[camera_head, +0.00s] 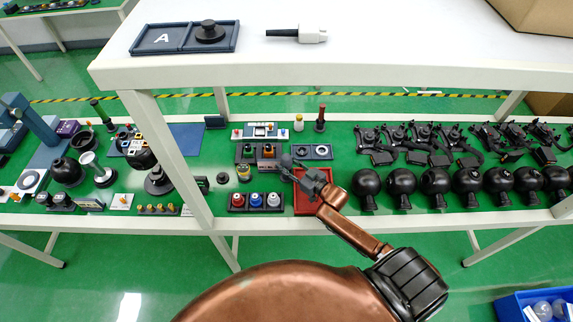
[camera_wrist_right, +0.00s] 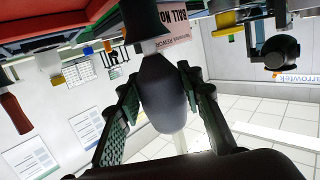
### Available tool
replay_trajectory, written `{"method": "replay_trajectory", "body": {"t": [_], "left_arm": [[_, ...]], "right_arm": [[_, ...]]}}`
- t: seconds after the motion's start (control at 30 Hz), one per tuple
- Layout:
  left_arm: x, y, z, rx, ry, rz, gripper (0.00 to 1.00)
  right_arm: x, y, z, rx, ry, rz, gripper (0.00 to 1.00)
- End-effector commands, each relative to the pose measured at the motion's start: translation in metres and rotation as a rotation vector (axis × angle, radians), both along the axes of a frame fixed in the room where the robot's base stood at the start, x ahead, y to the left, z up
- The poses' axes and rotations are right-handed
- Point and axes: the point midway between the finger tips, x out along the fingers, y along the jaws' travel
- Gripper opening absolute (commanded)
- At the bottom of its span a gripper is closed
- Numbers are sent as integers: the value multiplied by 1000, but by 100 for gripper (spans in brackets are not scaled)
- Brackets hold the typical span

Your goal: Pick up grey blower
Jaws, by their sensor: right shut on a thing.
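The grey blower (camera_wrist_right: 162,98) shows in the right wrist view as a smooth grey bulb between the two fingers of my right gripper (camera_wrist_right: 158,78). A white collar and a dark flared part show beyond the bulb. In the head view my right gripper (camera_head: 306,179) is over the red tray (camera_head: 313,208) on the lower green shelf. The blower is small and dark there, and partly hidden by the fingers. My right gripper is shut on it. Whether the blower is clear of the tray cannot be told. My left gripper is not in view.
A holder with red, blue and white-topped jars (camera_head: 255,201) stands left of the tray. Several black round objects (camera_head: 401,181) line the shelf to the right.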

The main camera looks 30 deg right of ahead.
Motion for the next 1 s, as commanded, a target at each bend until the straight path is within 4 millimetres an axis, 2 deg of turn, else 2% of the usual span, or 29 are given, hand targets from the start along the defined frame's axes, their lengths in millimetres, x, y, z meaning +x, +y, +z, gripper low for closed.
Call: {"method": "replay_trajectory", "body": {"t": [0.2,0.27,0.53,0.6,0.8,1.0], "left_arm": [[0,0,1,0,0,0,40],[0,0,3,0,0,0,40],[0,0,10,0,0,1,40],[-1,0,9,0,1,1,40],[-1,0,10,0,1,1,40],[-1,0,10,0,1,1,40]], "right_arm": [[0,0,29,-3,-4,3,7],[-9,-1,36,-1,-1,0,7],[-52,-6,89,-2,-3,2,7],[-72,-8,94,-1,2,0,7],[-113,-13,113,-1,1,0,7],[-134,-16,123,-1,0,0,7]]}}
